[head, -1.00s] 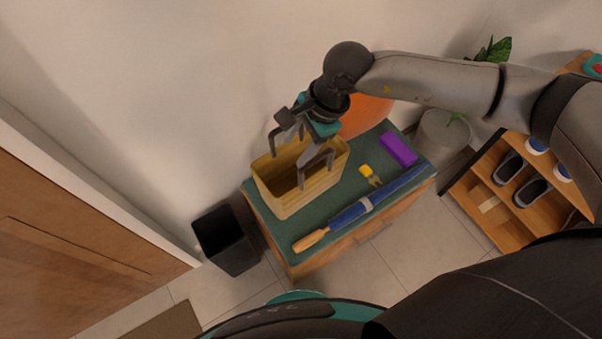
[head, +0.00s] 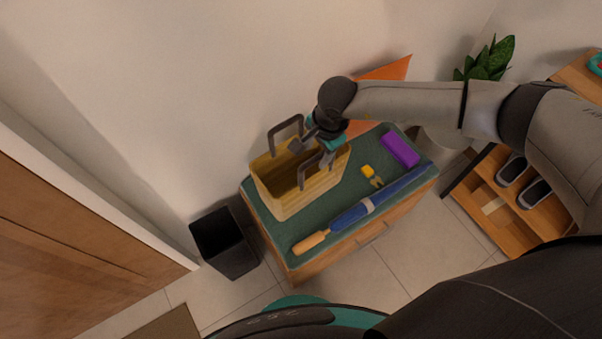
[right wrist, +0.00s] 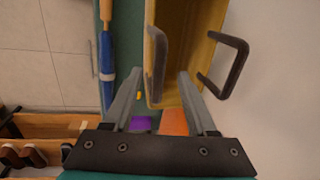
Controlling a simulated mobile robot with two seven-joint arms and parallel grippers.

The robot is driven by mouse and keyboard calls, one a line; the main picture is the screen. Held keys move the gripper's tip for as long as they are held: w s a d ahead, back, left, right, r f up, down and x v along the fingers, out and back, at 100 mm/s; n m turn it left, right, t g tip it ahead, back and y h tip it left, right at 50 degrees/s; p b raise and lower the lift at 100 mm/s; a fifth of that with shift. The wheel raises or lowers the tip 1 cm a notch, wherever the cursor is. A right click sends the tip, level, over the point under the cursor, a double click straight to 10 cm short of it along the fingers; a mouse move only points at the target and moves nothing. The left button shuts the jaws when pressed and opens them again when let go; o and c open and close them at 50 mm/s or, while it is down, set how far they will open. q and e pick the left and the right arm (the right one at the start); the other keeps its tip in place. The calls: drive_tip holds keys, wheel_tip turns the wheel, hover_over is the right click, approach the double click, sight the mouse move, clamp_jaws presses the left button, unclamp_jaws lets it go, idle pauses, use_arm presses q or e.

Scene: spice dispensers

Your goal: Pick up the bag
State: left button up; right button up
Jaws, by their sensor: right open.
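The bag (head: 308,197) is a tan, open-topped, basket-like bag with two dark upright handles. It stands upright on the green top of a small cabinet in the head view. My right gripper (head: 308,150) is at the bag's top, by the handles. In the right wrist view, the gripper (right wrist: 160,72) is open, and one dark handle (right wrist: 155,65) appears between its two fingertips. The other handle (right wrist: 232,65) is to the right, outside the fingers. Whether a finger touches the handle I cannot tell. My left gripper is not in view.
On the cabinet top (head: 340,207) lie a blue tool with a wooden handle (head: 350,215), a yellow item (head: 368,171) and a purple block (head: 400,149). A black bin (head: 226,243) stands at left. A shoe rack (head: 480,217) and plant (head: 487,62) are at right. A wall is behind.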

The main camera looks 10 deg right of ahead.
sight(314, 158)
drive_tip(key=f, duration=0.2)
drive_tip(key=f+b, duration=0.1)
drive_tip(key=f, duration=0.1)
drive_tip(key=shift+w+a, duration=0.15)
drive_tip(key=shift+w, duration=0.05)
drive_tip(key=shift+w+f, duration=0.1)
drive_tip(key=shift+f, duration=0.05)
drive_tip(key=c, duration=0.6)
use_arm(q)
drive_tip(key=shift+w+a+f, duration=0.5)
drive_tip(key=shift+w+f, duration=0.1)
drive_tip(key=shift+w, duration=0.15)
use_arm(e)
clamp_jaws()
